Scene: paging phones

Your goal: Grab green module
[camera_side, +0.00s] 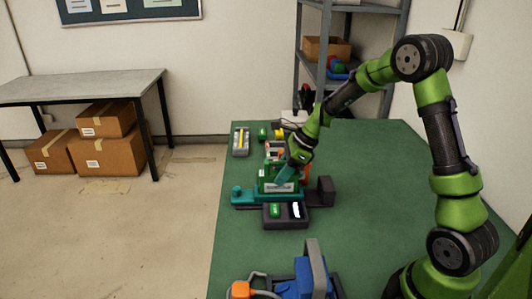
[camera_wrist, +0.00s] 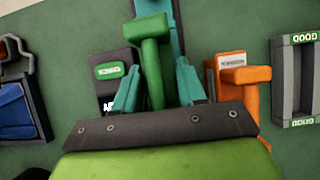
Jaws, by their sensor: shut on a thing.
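The green module (camera_wrist: 155,60) shows in the wrist view as a green piece with a T-shaped top, between the two teal fingers of my gripper (camera_wrist: 157,95). My gripper is shut on it. In the side view my gripper (camera_side: 283,174) is low over the teal fixture (camera_side: 245,197), and the green module (camera_side: 266,171) is mostly hidden by the fingers. I cannot tell whether the module still touches the fixture.
A dark box with a green label (camera_side: 285,216) stands in front of the fixture. An orange T-shaped piece (camera_wrist: 246,77) is close on the right in the wrist view. A grey tray marked GOOD (camera_wrist: 278,80) lies beyond it. A blue device (camera_side: 303,283) is at the front. The right of the green table (camera_side: 375,190) is clear.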

